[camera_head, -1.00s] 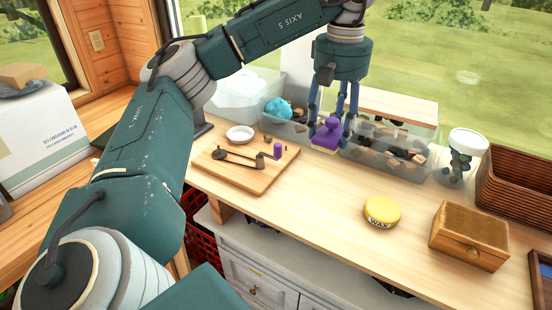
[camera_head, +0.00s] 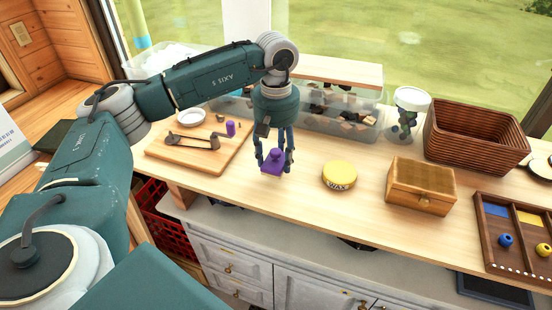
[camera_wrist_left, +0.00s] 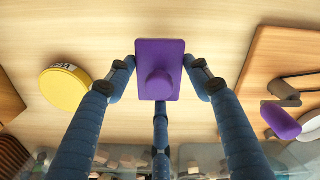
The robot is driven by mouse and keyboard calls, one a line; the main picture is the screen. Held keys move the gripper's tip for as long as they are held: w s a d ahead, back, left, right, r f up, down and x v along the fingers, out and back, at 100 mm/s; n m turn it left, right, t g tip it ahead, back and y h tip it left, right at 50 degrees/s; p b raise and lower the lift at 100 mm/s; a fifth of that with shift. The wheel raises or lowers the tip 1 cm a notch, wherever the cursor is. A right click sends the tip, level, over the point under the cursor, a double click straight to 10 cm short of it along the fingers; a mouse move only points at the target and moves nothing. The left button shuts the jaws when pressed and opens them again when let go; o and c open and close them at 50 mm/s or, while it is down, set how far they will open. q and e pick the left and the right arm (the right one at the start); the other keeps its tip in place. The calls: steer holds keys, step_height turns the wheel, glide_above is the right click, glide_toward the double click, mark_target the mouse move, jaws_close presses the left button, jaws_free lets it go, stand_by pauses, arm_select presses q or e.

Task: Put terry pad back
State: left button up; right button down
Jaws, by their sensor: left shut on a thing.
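The terry pad (camera_head: 272,163) is a purple block with a round knob and a thin pale underside. My left gripper (camera_head: 275,153) points down with its fingers closed around it. In the left wrist view the purple pad (camera_wrist_left: 160,70) sits between the fingertips, its knob facing the camera. It is over the bare wooden counter (camera_head: 300,205), between the cutting board (camera_head: 218,160) and the yellow wax tin (camera_head: 339,176). I cannot tell whether its underside touches the counter. My right gripper is not in view.
Clear bins of brown pieces (camera_head: 345,125) stand behind the gripper. To the right are a wooden box (camera_head: 421,187), a slatted basket (camera_head: 475,135), a lidded jar (camera_head: 407,110) and a dark tray with coloured pieces (camera_head: 515,240). The counter's front edge is close.

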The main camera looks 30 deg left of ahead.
mark_target(276, 164)
arm_select(q)
step_height(276, 164, down, 2)
steer(key=shift+f+p, duration=0.25)
steer(key=shift+p, duration=0.05)
steer(key=shift+f, duration=0.5)
steer(key=o, duration=1.1)
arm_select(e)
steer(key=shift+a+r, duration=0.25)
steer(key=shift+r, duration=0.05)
